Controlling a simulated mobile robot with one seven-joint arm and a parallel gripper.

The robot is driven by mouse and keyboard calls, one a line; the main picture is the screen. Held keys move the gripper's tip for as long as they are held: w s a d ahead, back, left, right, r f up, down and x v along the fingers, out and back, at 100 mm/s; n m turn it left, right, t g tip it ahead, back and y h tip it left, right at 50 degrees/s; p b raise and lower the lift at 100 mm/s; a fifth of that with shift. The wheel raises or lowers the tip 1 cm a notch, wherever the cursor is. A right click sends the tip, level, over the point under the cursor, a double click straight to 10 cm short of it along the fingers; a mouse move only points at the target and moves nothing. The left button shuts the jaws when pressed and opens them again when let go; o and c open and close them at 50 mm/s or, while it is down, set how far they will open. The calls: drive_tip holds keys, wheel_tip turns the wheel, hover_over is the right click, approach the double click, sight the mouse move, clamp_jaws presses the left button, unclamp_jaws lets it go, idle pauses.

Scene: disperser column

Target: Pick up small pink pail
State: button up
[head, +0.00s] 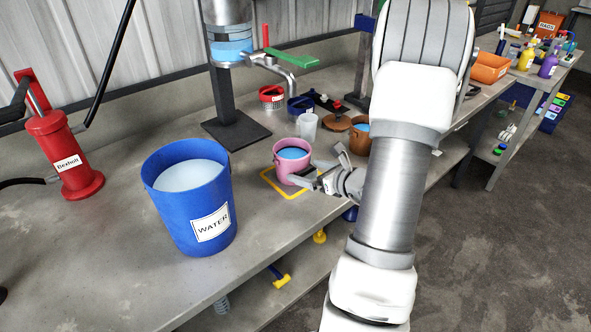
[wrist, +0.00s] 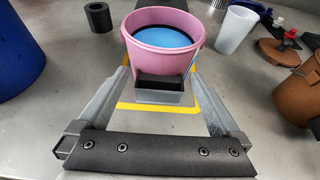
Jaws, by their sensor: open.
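The small pink pail (head: 290,168) stands upright on the grey bench, inside a yellow outlined square, with blue liquid in it. In the wrist view the pail (wrist: 146,56) is at the top middle, just beyond my gripper. My gripper (head: 322,170) is at the pail's right front side in the head view. In the wrist view my gripper (wrist: 158,84) is open, its two fingers spread toward the pail's near wall. Whether a finger touches the pail I cannot tell.
A large blue WATER bucket (head: 190,195) stands to the left. A white cup (head: 306,126) and a brown pail (head: 360,136) stand behind and right of the pink pail. A dispenser column with a green lever (head: 290,57) rises behind. A red pump (head: 65,155) is at far left.

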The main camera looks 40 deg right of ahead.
clamp_jaws()
drive_tip(key=shift+w, duration=0.1)
idle(0.4)
drive_tip(key=shift+r, duration=0.15)
